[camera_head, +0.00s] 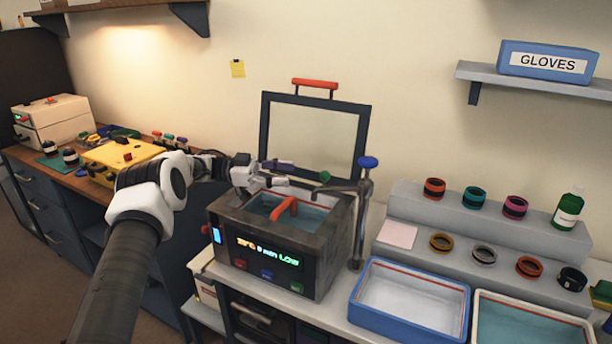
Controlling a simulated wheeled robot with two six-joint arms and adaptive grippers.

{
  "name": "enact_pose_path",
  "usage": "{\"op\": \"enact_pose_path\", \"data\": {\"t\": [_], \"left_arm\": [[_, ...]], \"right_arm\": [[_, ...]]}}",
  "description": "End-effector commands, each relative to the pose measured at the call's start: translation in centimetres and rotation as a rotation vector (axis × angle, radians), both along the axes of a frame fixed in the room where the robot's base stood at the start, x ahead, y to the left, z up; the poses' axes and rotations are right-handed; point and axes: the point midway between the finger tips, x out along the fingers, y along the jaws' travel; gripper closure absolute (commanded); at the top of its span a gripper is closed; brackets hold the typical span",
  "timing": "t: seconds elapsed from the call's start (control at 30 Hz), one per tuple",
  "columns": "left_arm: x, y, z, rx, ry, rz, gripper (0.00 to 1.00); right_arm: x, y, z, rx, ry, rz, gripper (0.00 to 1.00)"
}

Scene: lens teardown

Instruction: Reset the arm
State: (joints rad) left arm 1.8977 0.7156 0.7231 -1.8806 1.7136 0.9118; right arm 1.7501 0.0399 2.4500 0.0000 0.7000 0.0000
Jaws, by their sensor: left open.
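My left arm comes in from the left and its gripper (280,173) is over the rear of a dark box-shaped cleaner (257,240) with a lit display. The gripper's fingers point right and are apart, with nothing seen between them. The cleaner's open top shows teal liquid and a red handle (285,207) below the gripper. A framed clear lid (314,98) with a red handle stands upright behind. My right gripper is not in view.
A metal post with a blue knob (368,162) and a side arm stands right of the cleaner. A blue-rimmed tray (408,325) and a white-rimmed tray (584,322) are at front right. Stepped shelves (470,209) hold several coloured rings and a green bottle (567,211).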

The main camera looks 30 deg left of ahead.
Motion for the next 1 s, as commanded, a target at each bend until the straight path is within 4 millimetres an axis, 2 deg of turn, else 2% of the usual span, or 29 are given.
{"op": "enact_pose_path", "data": {"t": [0.13, 0.67, 1.0], "left_arm": [[-0.5, 1.1, 0.0, 0.001, 0.000, 0.000, 0.47], [-0.5, 1.1, 0.4, 0.000, 0.000, 0.000, 0.47], [-0.5, 1.1, 6.6, 0.000, 0.000, 0.000, 0.47]], "right_arm": [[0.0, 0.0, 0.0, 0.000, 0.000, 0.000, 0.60], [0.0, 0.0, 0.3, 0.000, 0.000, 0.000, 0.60], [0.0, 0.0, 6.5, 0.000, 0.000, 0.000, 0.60]]}}
